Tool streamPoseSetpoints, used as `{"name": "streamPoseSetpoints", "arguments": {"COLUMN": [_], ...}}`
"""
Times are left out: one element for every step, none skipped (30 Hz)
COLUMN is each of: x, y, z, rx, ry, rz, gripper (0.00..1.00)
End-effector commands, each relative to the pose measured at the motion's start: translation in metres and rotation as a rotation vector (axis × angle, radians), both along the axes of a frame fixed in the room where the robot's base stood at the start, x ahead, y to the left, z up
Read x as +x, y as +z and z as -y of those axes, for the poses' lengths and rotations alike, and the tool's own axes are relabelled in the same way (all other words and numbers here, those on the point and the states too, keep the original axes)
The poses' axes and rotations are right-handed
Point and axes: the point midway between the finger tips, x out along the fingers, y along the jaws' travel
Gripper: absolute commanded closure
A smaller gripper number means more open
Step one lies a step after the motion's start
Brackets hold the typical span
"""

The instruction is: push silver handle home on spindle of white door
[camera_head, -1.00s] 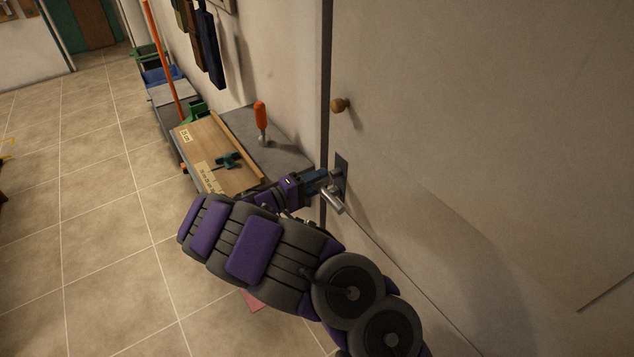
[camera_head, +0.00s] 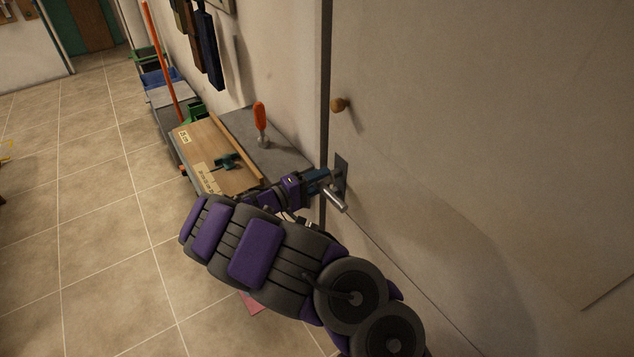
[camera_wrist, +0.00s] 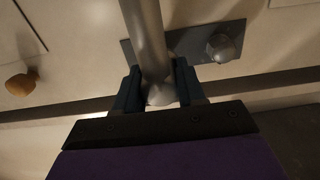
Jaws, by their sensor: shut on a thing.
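The white door (camera_head: 460,130) fills the right of the head view, with a dark metal plate (camera_head: 341,172) near its left edge. My gripper (camera_head: 326,184) is at this plate, shut on the silver handle (camera_head: 337,200). The handle's free end points down and right in the head view. In the wrist view my fingers (camera_wrist: 158,88) clasp the handle's rounded end, and its bar (camera_wrist: 146,40) runs up across the plate (camera_wrist: 187,42). A silver stub (camera_wrist: 221,47) stands on the plate, right of the bar. The handle's seat on the spindle is hidden, so I cannot tell whether they touch.
A round wooden knob (camera_head: 339,104) sticks out above the plate. Left of the door a low bench holds a wooden board (camera_head: 213,155) and an orange-handled tool (camera_head: 260,118). An orange pole (camera_head: 162,65) leans behind.

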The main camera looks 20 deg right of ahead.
Motion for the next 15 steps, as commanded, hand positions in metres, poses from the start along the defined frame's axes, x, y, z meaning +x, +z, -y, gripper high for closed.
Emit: {"name": "streamPoseSetpoints", "arguments": {"x": [0.0, 0.0, 0.001, 0.001, 0.001, 0.001, 0.001, 0.001, 0.001, 0.001, 0.002, 0.002, 0.002, 0.002, 0.002], "y": [0.0, 0.0, 0.0, 0.0, 0.0, 0.0, 0.0, 0.0, 0.0, 0.0, 0.0, 0.0, 0.0, 0.0, 0.0], "z": [0.001, 0.002, 0.003, 0.004, 0.004, 0.005, 0.006, 0.007, 0.007, 0.008, 0.009, 0.01, 0.01, 0.011, 0.012], "rx": [-0.001, -0.001, 0.0, 0.0, 0.0, 0.0, 0.0, 0.0, 0.0, 0.0, 0.0, 0.0, 0.0, 0.0, 0.0], "ry": [0.0, 0.0, 0.0, 0.0, 0.0, 0.0, 0.0, 0.0, -0.001, -0.001, -0.001, -0.001, -0.001, -0.001, -0.001], "rz": [0.0, 0.0, 0.0, 0.001, 0.001, 0.001, 0.001, 0.001, 0.001, 0.001, 0.001, 0.001, 0.001, 0.001, 0.001], "gripper": [0.99, 0.99, 0.99, 0.99, 0.99, 0.99, 0.99, 0.99, 0.99, 0.99, 0.99, 0.99, 0.99, 0.99, 0.99]}}
